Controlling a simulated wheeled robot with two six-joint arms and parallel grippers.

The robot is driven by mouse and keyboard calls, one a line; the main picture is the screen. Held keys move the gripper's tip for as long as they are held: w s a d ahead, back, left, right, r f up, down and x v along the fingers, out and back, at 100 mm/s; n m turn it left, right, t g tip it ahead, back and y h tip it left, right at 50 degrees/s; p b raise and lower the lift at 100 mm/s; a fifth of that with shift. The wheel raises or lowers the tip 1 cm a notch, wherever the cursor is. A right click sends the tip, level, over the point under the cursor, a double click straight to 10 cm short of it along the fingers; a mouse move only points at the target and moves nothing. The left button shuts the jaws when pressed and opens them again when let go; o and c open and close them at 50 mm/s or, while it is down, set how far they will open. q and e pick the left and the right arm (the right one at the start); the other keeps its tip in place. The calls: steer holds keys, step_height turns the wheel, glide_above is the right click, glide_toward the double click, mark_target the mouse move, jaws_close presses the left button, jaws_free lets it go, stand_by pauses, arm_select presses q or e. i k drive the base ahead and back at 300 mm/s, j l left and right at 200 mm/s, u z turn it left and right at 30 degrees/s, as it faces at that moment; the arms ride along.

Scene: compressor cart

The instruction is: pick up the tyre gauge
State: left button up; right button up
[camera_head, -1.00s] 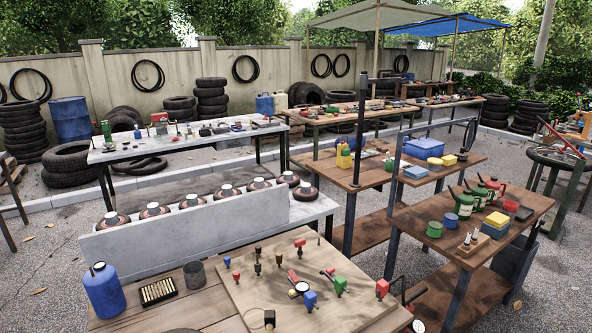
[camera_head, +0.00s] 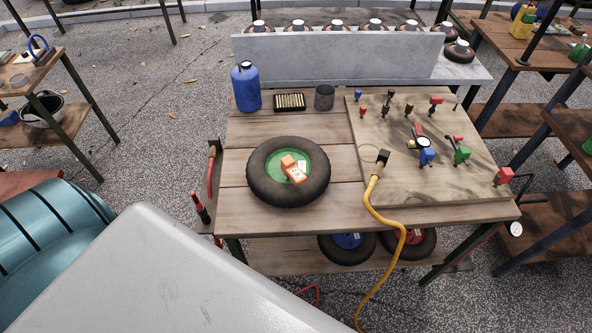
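A gauge with a round white dial (camera_head: 423,144) and a red part behind it lies on the pale wooden board (camera_head: 375,188), on the right half of the plank table. A blue fitting (camera_head: 428,157) sits close against its near side. A second round white dial (camera_head: 515,229) hangs just beyond the table's right edge, below a red fitting (camera_head: 503,176). I cannot tell for certain which of the two is the tyre gauge. Neither of my grippers is in view.
A small tyre (camera_head: 259,184) with an orange-and-white item on its green hub lies left of the board. A yellow hose (camera_head: 393,219) runs off the table's front. A blue bottle (camera_head: 246,90), cartridge tray (camera_head: 290,94) and grey cup (camera_head: 324,101) stand behind. A teal tank (camera_head: 55,235) is at left.

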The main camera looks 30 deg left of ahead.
mark_target(287, 165)
steer(key=l+u, duration=0.3)
steer(key=u, duration=0.2)
steer(key=i+l+u, duration=0.1)
steer(key=l+u, duration=0.35)
steer(key=j, duration=0.1)
